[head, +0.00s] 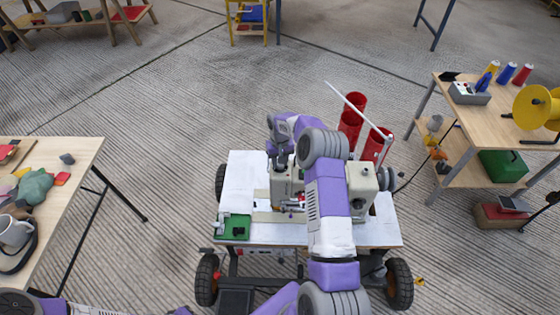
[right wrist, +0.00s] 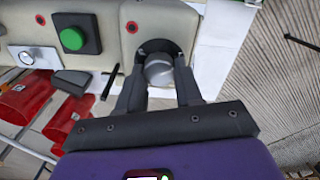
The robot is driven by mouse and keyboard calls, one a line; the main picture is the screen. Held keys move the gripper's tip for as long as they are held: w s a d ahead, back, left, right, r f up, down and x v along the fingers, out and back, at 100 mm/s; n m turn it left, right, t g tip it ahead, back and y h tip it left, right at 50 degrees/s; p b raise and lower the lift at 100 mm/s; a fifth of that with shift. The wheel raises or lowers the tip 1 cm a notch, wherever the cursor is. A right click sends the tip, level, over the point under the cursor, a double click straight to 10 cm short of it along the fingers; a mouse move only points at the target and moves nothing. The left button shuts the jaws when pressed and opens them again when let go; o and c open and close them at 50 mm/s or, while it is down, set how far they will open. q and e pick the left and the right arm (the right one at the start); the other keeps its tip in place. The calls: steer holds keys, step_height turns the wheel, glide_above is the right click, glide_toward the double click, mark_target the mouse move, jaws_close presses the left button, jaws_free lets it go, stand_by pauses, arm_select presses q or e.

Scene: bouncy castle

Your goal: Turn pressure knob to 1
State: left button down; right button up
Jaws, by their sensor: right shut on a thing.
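The sewing machine (head: 362,190) stands on a white-topped cart, largely covered by my right arm in the head view. In the right wrist view its beige panel (right wrist: 118,30) carries a round grey knob (right wrist: 158,70) in a dark recess. My right gripper (right wrist: 158,82) is shut on this knob, one dark finger on each side. In the head view the right gripper (head: 280,155) is at the left end of the machine, and the knob is hidden there. Any number marks around the knob cannot be read. My left gripper is out of view; only parts of the left arm show at the bottom.
A green button (right wrist: 72,39) and a silver round part (right wrist: 26,57) sit beside the knob. A green tray (head: 236,227) lies at the cart's front left. Red cones (head: 350,115) stand behind the machine. A cluttered table (head: 75,155) is left, a wooden shelf (head: 450,90) right.

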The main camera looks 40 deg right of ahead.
stand_by(0.3)
steer(key=o, duration=1)
steer(key=shift+o, duration=0.2)
steer(key=shift+r, duration=0.15)
step_height(320, 180, up, 7)
steer(key=shift+r+p, duration=0.2)
steer(key=shift+p, duration=0.6)
